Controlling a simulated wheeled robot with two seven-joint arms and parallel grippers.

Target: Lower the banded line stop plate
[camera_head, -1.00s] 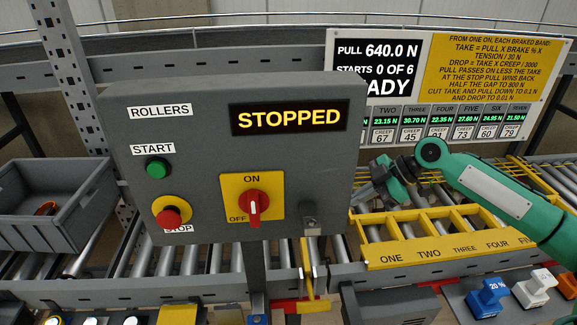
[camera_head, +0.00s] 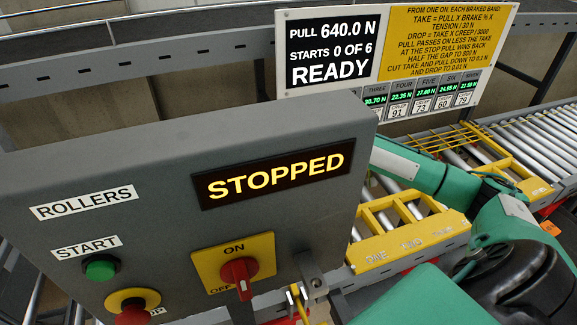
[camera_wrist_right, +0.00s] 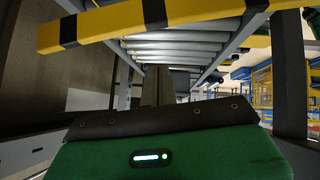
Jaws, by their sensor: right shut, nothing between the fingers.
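A yellow bar with black bands (camera_wrist_right: 150,22), which looks like the banded stop plate, crosses the top of the right wrist view above a roller lane. Whether it is raised or lowered I cannot tell. My right gripper (camera_wrist_right: 158,88) is shut and empty, below the bar in that picture and apart from it. In the head view my right arm reaches from the lower right behind the control panel, which hides the gripper.
The grey control panel (camera_head: 170,180) fills the left of the head view; its display (camera_head: 270,174) reads STOPPED. A yellow slotted frame (camera_head: 405,240) marked ONE and TWO lies right of it. Rollers (camera_wrist_right: 185,45) run away below the bar. A sign (camera_head: 390,50) reads PULL 640.0 N, READY.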

